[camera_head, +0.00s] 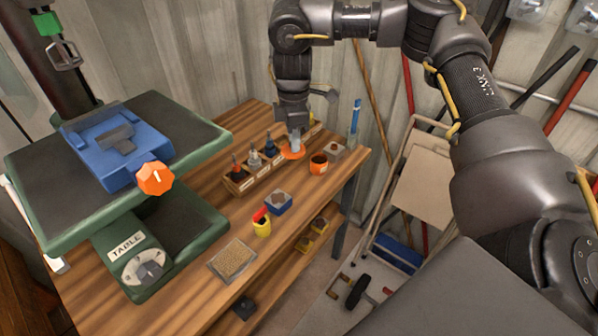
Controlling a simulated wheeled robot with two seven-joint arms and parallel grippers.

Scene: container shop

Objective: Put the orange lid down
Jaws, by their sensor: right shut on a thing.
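My right gripper (294,142) reaches down from the top of the view over the far part of the wooden bench. It is shut on the orange lid (291,153), a flat round disc just below the fingertips. I cannot tell whether the lid touches the bench top. An orange pot (318,165) with a dark opening stands close to the right of the lid. My left gripper is not in view.
A green machine (190,225) fills the bench's left side.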

